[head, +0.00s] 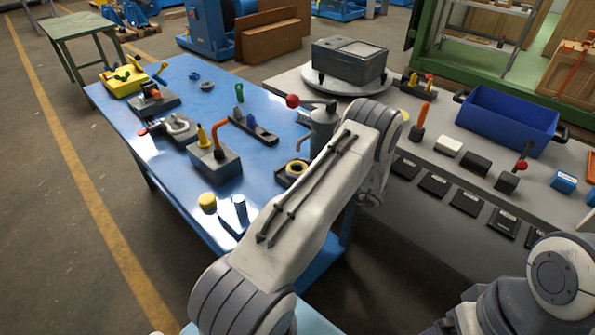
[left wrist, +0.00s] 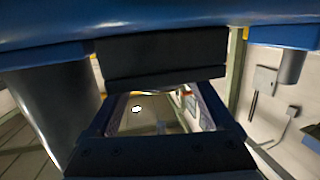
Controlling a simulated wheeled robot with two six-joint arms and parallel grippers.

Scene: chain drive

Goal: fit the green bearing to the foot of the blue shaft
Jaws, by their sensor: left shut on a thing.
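My left arm reaches over the front right of the blue table. In the head view, my left gripper (head: 371,197) is mostly hidden behind that arm, beyond the table's right edge. I cannot tell whether these belong to the blue shaft. I cannot pick out the green bearing. My right gripper is out of view.
A grey bench with a blue bin (head: 505,122) stands at right. A gap separates table and bench.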

